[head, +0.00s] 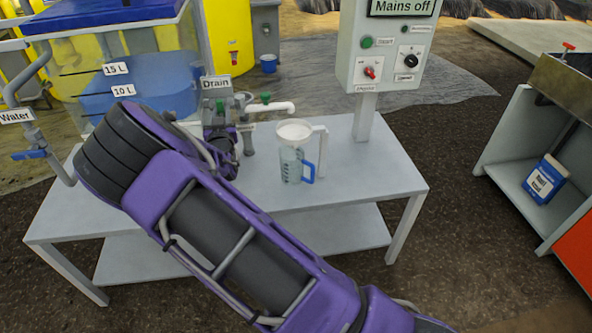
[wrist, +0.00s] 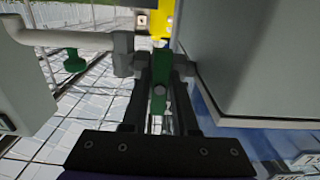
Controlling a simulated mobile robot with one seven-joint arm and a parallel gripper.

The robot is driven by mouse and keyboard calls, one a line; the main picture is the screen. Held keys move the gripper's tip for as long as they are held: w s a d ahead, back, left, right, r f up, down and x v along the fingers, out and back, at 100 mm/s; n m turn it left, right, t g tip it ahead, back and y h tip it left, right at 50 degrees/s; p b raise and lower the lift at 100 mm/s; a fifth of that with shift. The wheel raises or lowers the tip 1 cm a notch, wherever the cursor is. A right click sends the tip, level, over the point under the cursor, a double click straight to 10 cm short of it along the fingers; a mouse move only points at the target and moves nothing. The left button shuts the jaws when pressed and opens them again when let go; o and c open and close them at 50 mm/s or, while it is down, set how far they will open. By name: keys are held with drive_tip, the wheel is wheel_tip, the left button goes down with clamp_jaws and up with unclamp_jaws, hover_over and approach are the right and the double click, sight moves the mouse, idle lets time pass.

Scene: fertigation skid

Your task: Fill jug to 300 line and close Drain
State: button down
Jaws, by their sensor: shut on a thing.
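The clear jug (head: 291,168) with a blue handle stands upright on the grey table, with a white funnel-like rim (head: 294,131) above it. The white spout (head: 280,107) ends just above that rim. I cannot read the jug's lines or its liquid level. The Drain sign (head: 216,83) stands above a green valve handle (head: 221,106). My gripper (head: 222,135) is at that valve, partly hidden behind my arm. In the wrist view, my gripper (wrist: 162,80) is shut on the green handle (wrist: 159,88), which lies between its fingers. No stream from the spout can be made out.
A second green handle (head: 265,98) sits on the spout pipe. A control box (head: 385,50) reading "Mains off" stands right of the jug. The table's (head: 375,170) right side is clear.

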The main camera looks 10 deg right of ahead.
drive_tip(key=n, duration=1.1)
drive_tip(key=shift+n, duration=0.3)
idle(1.8)
drive_tip(key=m, duration=0.6)
drive_tip(key=shift+m, duration=0.3)
idle(1.6)
